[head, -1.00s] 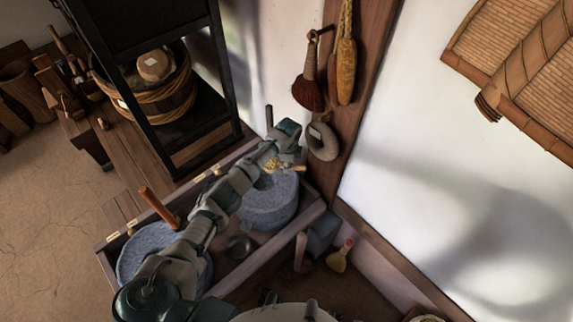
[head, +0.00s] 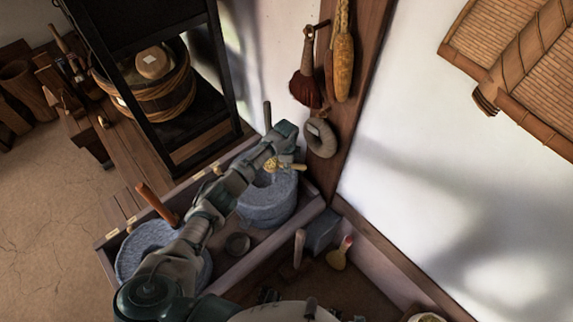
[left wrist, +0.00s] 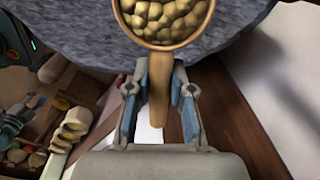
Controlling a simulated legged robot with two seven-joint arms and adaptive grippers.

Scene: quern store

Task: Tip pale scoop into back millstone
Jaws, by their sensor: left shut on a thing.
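My left gripper (head: 283,150) is shut on the handle of the pale scoop (left wrist: 160,78). In the left wrist view the scoop's round bowl is full of yellowish grains (left wrist: 165,18). In the head view the scoop (head: 298,167) is above the back millstone (head: 265,208), a grey round stone with a dark hole in its top. Grains show in the bowl near the hole; the gap to the stone is hard to judge. The stone also fills the top of the left wrist view (left wrist: 90,40).
A front millstone (head: 135,250) with an upright wooden handle (head: 157,205) stands in the same wooden trough (head: 262,250). A grey ring (head: 321,138) hangs on the post behind.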

